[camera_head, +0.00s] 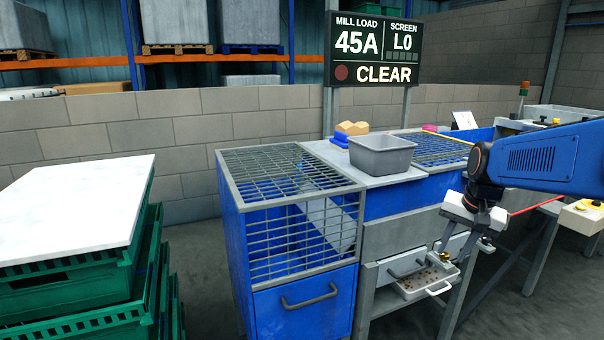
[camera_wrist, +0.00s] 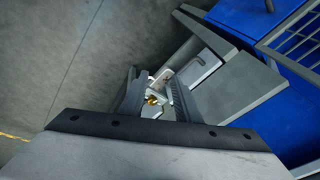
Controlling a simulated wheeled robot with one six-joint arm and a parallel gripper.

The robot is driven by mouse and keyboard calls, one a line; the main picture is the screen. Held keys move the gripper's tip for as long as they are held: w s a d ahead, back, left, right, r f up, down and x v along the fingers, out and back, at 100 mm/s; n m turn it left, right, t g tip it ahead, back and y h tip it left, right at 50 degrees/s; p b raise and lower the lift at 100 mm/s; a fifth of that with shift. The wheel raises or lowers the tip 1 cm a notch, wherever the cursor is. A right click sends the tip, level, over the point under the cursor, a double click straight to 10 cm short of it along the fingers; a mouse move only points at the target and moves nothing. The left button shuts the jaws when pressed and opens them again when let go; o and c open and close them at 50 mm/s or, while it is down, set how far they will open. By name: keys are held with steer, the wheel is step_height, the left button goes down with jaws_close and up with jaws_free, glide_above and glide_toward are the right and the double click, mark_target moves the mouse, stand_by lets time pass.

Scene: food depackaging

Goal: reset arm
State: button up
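My gripper (camera_head: 464,248) hangs from the blue arm at the right of the head view, in front of the grey bench with drawers. In the wrist view its two dark fingers (camera_wrist: 154,78) stand apart with a gap between them. I see nothing clearly held. A pale part and a small brass-coloured piece show in the gap, and I cannot tell how far below they are.
A blue bin with a grid top (camera_head: 290,172) stands left of the bench. A grey tub (camera_head: 382,158) sits on the bench top. Green crates (camera_head: 75,285) under a white board (camera_head: 75,205) are at the left. A sign (camera_head: 374,48) reads "CLEAR". Floor between crates and bin is free.

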steer(key=s+a+f+n, duration=0.1)
steer(key=s+a+n, duration=0.1)
steer(key=s, duration=0.6)
steer(key=s+a+f+n+t, duration=0.1)
steer(key=s+a, duration=0.3)
steer(key=s, duration=0.4)
steer(key=s+a+f+n, duration=0.3)
steer(key=s+n, duration=0.1)
steer(key=s, duration=0.4)
steer(key=shift+t, duration=0.4)
steer(key=shift+f, duration=0.1)
stand_by(1.2)
